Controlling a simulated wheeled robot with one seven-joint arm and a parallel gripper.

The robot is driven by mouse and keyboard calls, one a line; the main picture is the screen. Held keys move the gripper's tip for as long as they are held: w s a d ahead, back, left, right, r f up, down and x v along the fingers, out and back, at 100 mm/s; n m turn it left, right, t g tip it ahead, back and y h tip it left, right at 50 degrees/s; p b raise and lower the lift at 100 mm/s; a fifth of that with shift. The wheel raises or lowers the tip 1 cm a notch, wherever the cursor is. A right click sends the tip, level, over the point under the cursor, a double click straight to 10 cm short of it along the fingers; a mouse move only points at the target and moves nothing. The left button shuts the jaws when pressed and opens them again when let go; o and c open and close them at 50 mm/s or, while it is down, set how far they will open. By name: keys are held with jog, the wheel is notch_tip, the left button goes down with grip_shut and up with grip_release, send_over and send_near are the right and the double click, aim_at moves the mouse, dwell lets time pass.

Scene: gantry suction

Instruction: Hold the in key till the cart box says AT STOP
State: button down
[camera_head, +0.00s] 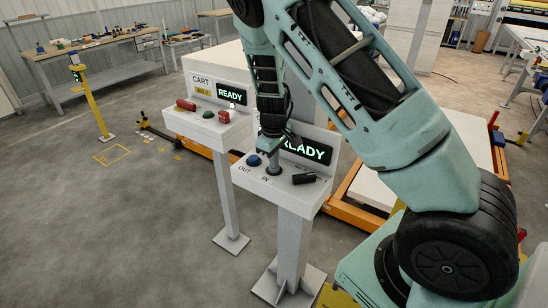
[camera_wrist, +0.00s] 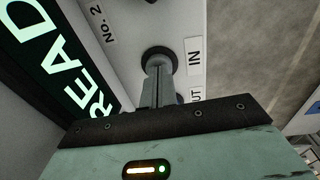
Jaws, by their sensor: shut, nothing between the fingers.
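The near control box (camera_head: 318,190) has a green display (camera_head: 305,150) reading READY, partly hidden by my arm. Its labels OUT and IN show on the top. The in key (camera_wrist: 147,55) is a dark round one beside the IN label in the wrist view. My gripper (camera_wrist: 160,65) is shut and empty, its fingertips down at the in key; whether the key is pressed in I cannot tell.
A blue button (camera_head: 254,160) by OUT is just left of my gripper, and a black handle (camera_head: 304,179) lies to its right. Red and green controls sit on the cart box. An orange frame (camera_head: 352,215) stands behind the near box.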

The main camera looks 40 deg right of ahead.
jog(key=shift+f, duration=0.1)
jog(key=shift+f+b, duration=0.95)
jog(key=shift+b, duration=0.3)
jog(key=shift+s+f, duration=0.15)
jog(key=shift+s, duration=0.05)
jog(key=shift+a+f, duration=0.15)
dwell(1.1)
jog(key=shift+r+p, duration=0.3)
jog(key=shift+r, duration=0.2)
notch_tip(320, 180, up, 4)
jog(key=p, duration=0.3)
jog(key=shift+r, duration=0.15)
notch_tip(320, 180, up, 10)
jog(key=b, duration=0.3)
jog(key=shift+s+a+f, duration=0.2)
jog(key=shift+s+a, duration=0.05)
